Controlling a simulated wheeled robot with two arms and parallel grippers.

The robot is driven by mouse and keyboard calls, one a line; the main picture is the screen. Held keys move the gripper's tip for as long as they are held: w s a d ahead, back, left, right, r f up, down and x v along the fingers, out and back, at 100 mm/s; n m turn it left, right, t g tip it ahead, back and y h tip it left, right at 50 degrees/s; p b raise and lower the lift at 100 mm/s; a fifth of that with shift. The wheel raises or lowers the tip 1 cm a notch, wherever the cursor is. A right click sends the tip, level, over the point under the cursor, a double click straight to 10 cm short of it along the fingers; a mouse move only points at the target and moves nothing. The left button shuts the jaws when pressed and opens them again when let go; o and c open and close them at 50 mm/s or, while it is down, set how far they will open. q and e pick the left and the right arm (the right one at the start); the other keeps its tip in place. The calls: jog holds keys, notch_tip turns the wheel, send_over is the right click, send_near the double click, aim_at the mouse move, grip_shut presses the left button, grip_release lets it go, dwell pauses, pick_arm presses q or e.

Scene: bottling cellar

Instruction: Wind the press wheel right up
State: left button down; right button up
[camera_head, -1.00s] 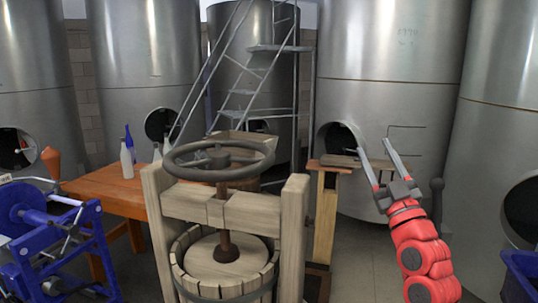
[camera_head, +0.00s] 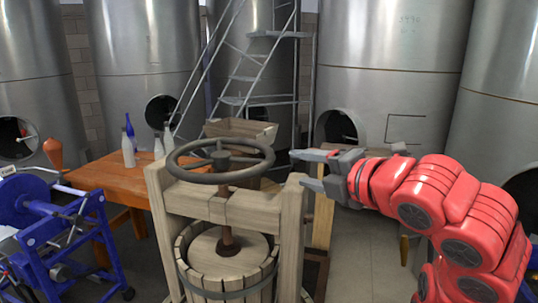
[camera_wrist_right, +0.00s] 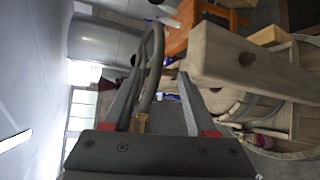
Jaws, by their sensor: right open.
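The press wheel (camera_head: 240,174) is a dark, spoked, horizontal ring on top of the wooden press (camera_head: 255,212). Its screw (camera_head: 228,236) runs down through the crossbeam to a round wooden plate (camera_head: 207,247) inside the slatted basket. My right gripper (camera_head: 297,166) is open and empty just right of the wheel, about level with its rim, fingers pointing at it. In the right wrist view, the wheel rim (camera_wrist_right: 153,68) appears between the two finger lines, ahead of the gripper (camera_wrist_right: 162,75). I see no contact. My left gripper is not in view.
The press's right post (camera_head: 292,235) stands just below my right gripper. A wooden table (camera_head: 105,178) with bottles is on the left, behind a blue machine (camera_head: 50,225). A wooden hopper (camera_head: 250,129) sits behind the wheel. Steel tanks (camera_head: 385,60) line the back.

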aim_at(272, 162)
jog(key=p+x, duration=0.4)
jog(key=x, duration=0.7)
jog(key=shift+w+a, duration=0.2)
jog(key=shift+a, duration=0.05)
jog(key=shift+w+a+f+p, duration=0.2)
jog(key=shift+w+p, duration=0.15)
jog(key=shift+w, duration=0.05)
jog(key=shift+c, duration=0.4)
grip_shut()
jog(key=shift+f, duration=0.1)
